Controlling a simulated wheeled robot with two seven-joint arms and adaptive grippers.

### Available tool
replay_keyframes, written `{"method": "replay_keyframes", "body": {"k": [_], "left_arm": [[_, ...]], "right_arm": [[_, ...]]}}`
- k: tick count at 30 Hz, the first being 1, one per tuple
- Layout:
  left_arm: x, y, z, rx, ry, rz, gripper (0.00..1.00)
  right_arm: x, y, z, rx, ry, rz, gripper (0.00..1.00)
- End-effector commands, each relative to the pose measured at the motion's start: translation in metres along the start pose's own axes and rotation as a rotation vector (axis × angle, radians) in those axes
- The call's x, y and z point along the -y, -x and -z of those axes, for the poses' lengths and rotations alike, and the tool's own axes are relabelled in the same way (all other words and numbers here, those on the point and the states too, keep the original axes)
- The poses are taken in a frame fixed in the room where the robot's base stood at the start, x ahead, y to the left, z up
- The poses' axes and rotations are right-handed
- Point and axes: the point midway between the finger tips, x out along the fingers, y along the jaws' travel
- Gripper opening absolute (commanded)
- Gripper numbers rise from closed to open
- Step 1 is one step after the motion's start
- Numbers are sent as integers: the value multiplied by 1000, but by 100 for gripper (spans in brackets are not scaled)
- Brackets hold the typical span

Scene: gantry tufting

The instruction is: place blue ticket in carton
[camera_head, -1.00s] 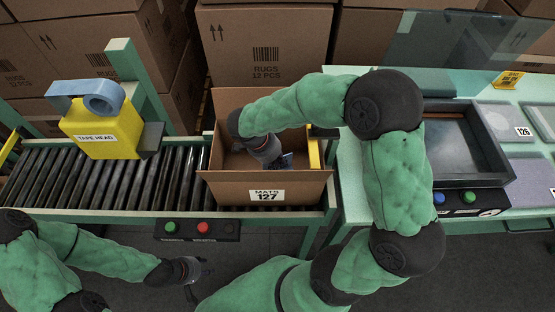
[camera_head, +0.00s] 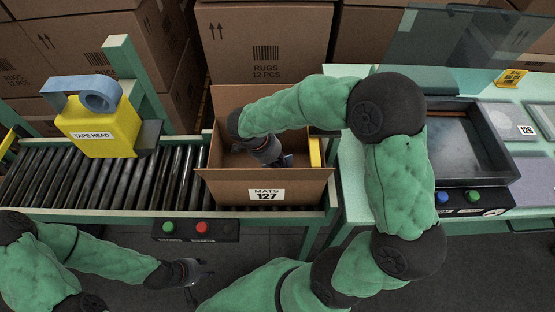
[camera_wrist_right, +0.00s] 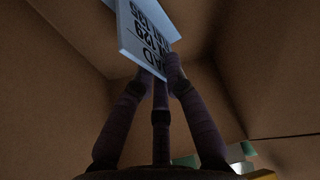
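The open brown carton (camera_head: 225,188), labelled MATS 127, stands on the roller conveyor. My right gripper (camera_head: 285,162) reaches down inside it, its fingertips partly hidden by the carton. In the right wrist view, the fingers of my right gripper (camera_wrist_right: 160,75) close together on the blue ticket (camera_wrist_right: 142,30), a pale blue card with dark printing. The carton's inner walls (camera_wrist_right: 60,70) surround the ticket. In the head view the ticket is barely visible. My left gripper (camera_head: 195,275) is empty, in front of the conveyor, with its fingers seemingly apart.
A yellow tape head (camera_head: 105,130) stands over the conveyor rollers (camera_head: 70,180) at left. A button panel (camera_head: 195,229) is in front. The bench at right holds a dark tray (camera_head: 465,145) and grey pads (camera_head: 535,170).

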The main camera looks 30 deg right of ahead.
Motion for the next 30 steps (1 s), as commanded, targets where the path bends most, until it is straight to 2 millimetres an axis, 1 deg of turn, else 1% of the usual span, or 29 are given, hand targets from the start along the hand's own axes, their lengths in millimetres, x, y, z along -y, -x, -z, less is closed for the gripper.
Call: {"method": "replay_keyframes", "body": {"k": [13, 17, 20, 21, 30], "left_arm": [[-1, 3, 0, 0, 0, 0, 40], [-4, 12, 0, 0, 0, 0, 40], [-8, 23, -1, 0, 0, 0, 40], [-8, 23, -1, -1, 0, 0, 40], [-13, 37, -1, 0, 0, 0, 40]], "right_arm": [[0, 2, 1, 0, 0, 0, 31], [0, 9, 4, -1, 1, -1, 31], [0, 17, 7, -1, 1, -1, 31], [1, 27, 6, 0, -1, 5, 31], [1, 89, 5, 0, 0, 4, 31]]}}
